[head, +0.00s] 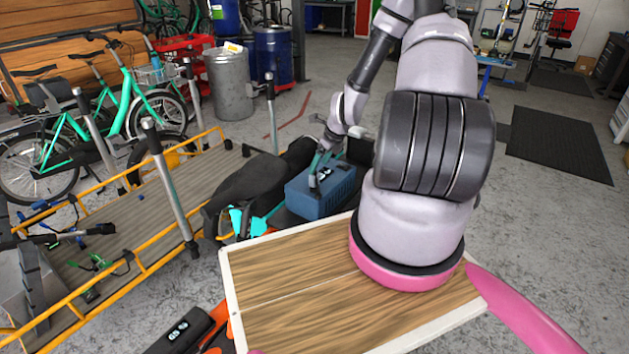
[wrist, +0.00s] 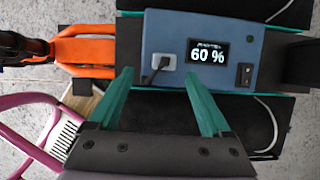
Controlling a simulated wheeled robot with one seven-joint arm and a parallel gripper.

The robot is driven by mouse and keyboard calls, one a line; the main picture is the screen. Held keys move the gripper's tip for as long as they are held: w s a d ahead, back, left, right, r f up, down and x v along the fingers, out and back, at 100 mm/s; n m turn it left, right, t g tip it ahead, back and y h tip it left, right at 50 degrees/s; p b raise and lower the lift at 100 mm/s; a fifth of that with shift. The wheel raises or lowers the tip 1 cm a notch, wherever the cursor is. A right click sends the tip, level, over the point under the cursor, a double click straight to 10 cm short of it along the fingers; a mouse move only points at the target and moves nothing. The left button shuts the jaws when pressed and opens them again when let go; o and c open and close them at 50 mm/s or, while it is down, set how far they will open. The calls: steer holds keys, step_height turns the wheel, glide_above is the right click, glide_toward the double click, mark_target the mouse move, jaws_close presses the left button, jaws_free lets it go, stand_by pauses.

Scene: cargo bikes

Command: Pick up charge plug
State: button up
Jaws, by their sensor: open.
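A blue charger box (head: 322,196) sits among dark parts beyond the wooden board. In the wrist view its top (wrist: 225,77) carries a display reading 60 % and a dark switch. A small black plug (wrist: 160,64) sits at a light grey socket on that top, with a dark cable leading down from it. My gripper (head: 323,161) is over the box in the head view. The exact height above the plug is hard to tell.
An orange part (wrist: 82,48) lies left of the box in the wrist view. The wooden board with white edges (head: 290,305) is close in front. A yellow-railed cargo bed (head: 120,250) with upright metal posts stands left. Open floor (head: 545,240) is at right.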

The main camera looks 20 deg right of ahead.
mark_target(316, 174)
steer(key=x, duration=0.8)
steer(key=shift+d+f, duration=0.1)
steer(key=shift+d, duration=0.25)
jaws_close()
